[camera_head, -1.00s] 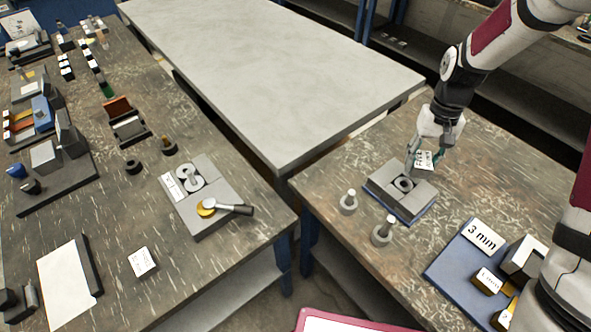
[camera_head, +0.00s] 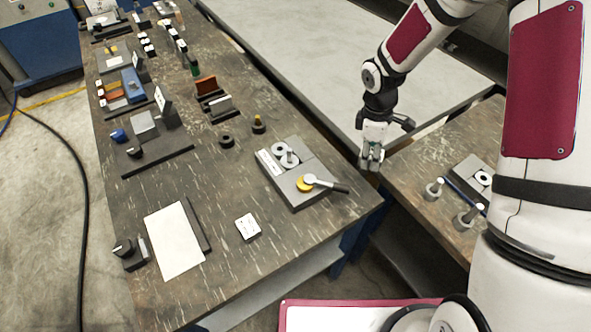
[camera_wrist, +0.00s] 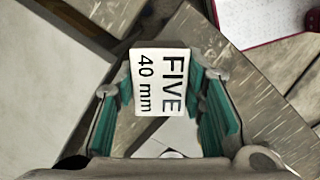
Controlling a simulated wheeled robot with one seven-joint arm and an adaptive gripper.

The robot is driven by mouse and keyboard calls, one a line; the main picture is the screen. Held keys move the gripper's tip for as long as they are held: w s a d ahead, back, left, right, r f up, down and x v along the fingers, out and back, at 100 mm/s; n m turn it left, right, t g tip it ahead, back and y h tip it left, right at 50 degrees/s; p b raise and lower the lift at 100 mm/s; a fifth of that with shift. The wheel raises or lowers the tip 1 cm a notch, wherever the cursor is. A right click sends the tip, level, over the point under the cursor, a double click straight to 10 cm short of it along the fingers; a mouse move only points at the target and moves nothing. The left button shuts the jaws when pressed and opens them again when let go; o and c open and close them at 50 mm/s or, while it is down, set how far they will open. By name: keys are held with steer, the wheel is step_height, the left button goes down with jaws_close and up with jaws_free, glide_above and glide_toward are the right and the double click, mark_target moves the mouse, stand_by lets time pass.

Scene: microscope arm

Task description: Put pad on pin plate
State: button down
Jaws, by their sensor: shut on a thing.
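My gripper (camera_head: 371,160) hangs over the gap between the left and right tables, just right of the left table's edge. It is shut on a white block (camera_wrist: 158,85) marked "FIVE 40 mm", seen between the teal finger pads in the wrist view; I take it for the pad. In the head view the block is hardly visible. A grey plate (camera_head: 318,200) on the left table carries two round parts, an upright pin (camera_head: 289,157), a yellow disc (camera_head: 305,184) and a black-handled lever. It may be the pin plate. My gripper is to its right, apart from it.
A white block (camera_head: 248,226) and a white sheet (camera_head: 174,240) lie on the left table (camera_head: 215,290). Two pegs, one on the right (camera_head: 468,219), stand on the right table.

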steer(key=s+a+n+t+y+p, duration=0.1)
steer(key=s+a+n+p, duration=0.35)
steer(key=n, duration=0.95)
steer(key=s+a+n+t+y+p, duration=0.1)
steer(key=s+a+n+p, duration=0.1)
steer(key=s+a+n, duration=0.9)
steer(key=n+b, duration=0.4)
steer(key=b, duration=0.3)
glide_above(296, 169)
steer(key=s+d, duration=0.1)
steer(key=s, duration=0.1)
steer(key=shift+s+d+f, duration=0.1)
steer(key=shift+f, duration=0.45)
steer(key=shift+s+d+f, duration=0.1)
steer(key=shift+f, duration=0.4)
steer(key=shift+w+a+b, duration=0.45)
steer(key=shift+w+b, duration=0.05)
steer(key=shift+w, duration=0.3)
steer(key=shift+w+a+f+b, duration=0.15)
steer(key=shift+f+b, duration=0.1)
steer(key=shift+f, duration=0.65)
steer(key=shift+w+d+f+b, duration=0.1)
steer(key=shift+f+b, duration=0.1)
steer(key=shift+f, duration=0.65)
steer(key=shift+a, duration=0.1)
steer(key=c, duration=1)
jaws_free()
steer(key=shift+f, duration=0.15)
steer(key=shift+c, duration=0.2)
